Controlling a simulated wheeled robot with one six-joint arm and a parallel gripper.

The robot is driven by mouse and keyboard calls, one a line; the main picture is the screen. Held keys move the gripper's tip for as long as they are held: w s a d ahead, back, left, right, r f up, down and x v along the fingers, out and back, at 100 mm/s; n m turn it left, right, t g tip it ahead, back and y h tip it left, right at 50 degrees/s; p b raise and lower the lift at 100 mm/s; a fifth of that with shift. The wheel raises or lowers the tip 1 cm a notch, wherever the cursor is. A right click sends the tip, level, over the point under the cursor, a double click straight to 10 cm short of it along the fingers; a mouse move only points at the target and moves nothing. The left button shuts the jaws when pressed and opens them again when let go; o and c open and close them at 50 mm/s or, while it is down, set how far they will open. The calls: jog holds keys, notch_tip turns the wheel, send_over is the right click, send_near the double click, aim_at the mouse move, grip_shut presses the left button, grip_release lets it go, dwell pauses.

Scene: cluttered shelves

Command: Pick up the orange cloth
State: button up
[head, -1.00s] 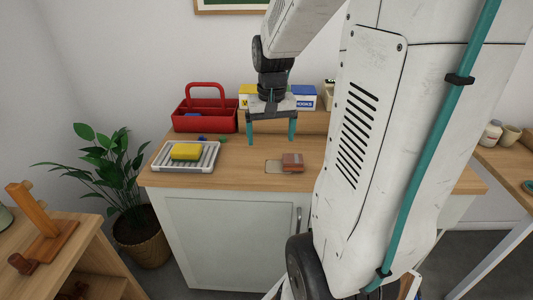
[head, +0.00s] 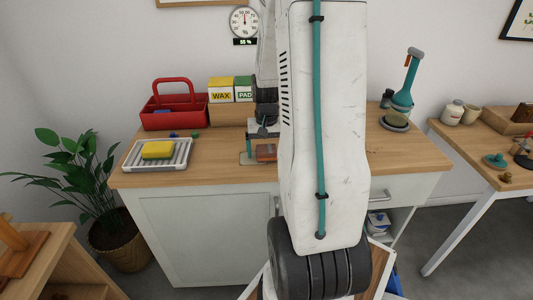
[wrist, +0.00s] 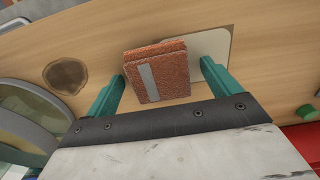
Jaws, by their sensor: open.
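The orange cloth (wrist: 157,72) is a folded, rough-textured block with a grey stripe. It lies on the wooden counter, partly on a pale flat patch (wrist: 213,45). In the head view the cloth (head: 266,152) is partly hidden behind my arm. My gripper (wrist: 162,93) is open, with one teal finger on each side of the cloth in the wrist view. The cloth shows between and a little beyond the fingers; I cannot tell whether either finger touches it. In the head view the gripper (head: 257,149) is low over the counter at the cloth, its right finger hidden.
A yellow sponge (head: 157,149) lies in a white rack (head: 133,159) at the counter's left. A red caddy (head: 175,121) and boxes (head: 221,89) stand at the back. A dark round knot or mark (wrist: 67,74) shows on the wood.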

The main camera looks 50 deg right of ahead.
jog(key=c, duration=1.1)
jog(key=shift+o, duration=0.2)
